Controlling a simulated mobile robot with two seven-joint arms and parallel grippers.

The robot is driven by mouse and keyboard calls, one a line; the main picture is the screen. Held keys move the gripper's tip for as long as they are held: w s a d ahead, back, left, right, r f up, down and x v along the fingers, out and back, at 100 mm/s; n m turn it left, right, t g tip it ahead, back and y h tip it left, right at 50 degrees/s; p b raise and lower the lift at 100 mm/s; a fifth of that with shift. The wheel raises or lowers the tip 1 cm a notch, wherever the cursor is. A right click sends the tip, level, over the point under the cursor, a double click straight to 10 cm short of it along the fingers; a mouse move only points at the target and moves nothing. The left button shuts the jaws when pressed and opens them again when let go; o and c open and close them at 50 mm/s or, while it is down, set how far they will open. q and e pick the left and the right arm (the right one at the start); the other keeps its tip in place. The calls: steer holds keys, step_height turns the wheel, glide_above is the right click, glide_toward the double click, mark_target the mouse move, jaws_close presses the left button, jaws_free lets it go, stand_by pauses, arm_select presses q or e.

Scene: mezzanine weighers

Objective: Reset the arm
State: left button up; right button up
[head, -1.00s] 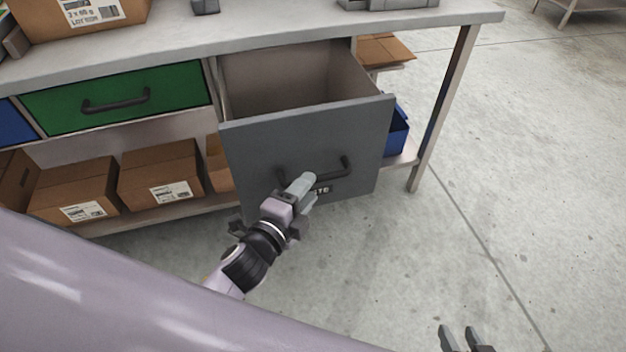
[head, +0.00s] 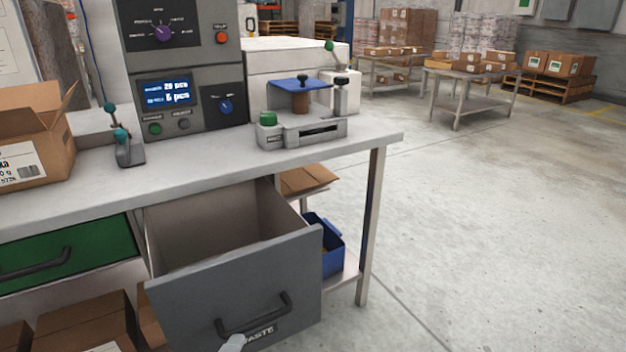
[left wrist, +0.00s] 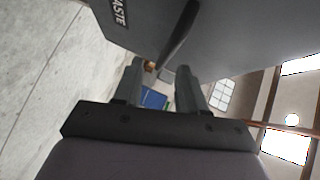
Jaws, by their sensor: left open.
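The grey waste drawer (head: 240,290) stands pulled open under the bench, and its inside looks empty where I can see it. Its dark bar handle (head: 258,318) is on the front panel above the WASTE label. Only a fingertip of my left gripper (head: 235,343) shows at the bottom edge of the head view, just below the handle. In the left wrist view my left gripper (left wrist: 160,67) is open, with its two fingers apart close to the handle (left wrist: 180,37). I cannot tell whether they touch it. My right gripper is out of view.
The bench top (head: 200,170) carries a control unit (head: 185,75), a small lever device (head: 127,148) and an open carton (head: 35,145). A green drawer (head: 60,255) is shut at left. A blue bin (head: 325,245) sits on the lower shelf. Floor at right is clear.

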arm_select(q)
steer(key=s+a+f+n+g, duration=0.3)
steer(key=s+f+n+g, duration=0.45)
steer(key=s+n, duration=0.65)
step_height(320, 180, up, 12)
steer(key=a+n+t+p, duration=0.1)
steer(key=t+p, duration=0.1)
steer(key=p, duration=1.3)
steer(key=shift+w+a+f+y+p, duration=0.15)
steer(key=shift+w+y+p, duration=0.2)
steer(key=shift+w+y, duration=0.1)
